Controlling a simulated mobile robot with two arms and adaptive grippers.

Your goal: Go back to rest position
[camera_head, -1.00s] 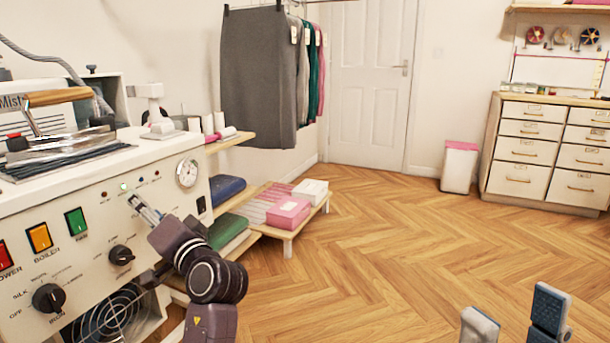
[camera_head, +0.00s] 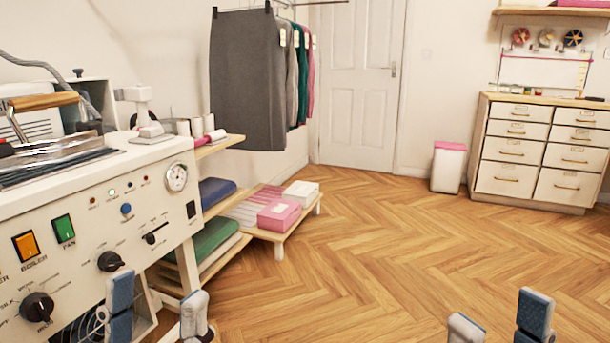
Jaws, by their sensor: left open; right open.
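My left gripper (camera_head: 156,300) is low at the left of the head view, its two blue-grey fingers apart and empty. It is in front of the lower part of a white steam-iron station (camera_head: 75,230) and hides part of the fan grille (camera_head: 80,325). My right gripper (camera_head: 498,318) is at the bottom right, its fingers apart and empty over the wooden floor. The station's front has an orange switch (camera_head: 25,245), a green switch (camera_head: 64,229), a blue button (camera_head: 126,209), black knobs and a gauge (camera_head: 177,177).
A wooden shelf with folded cloths (camera_head: 213,235) stands right of the station. A low stand holds a pink box (camera_head: 279,215) and a white box (camera_head: 301,193). A bin (camera_head: 448,167) and a drawer cabinet (camera_head: 541,150) stand at the back. The middle floor is clear.

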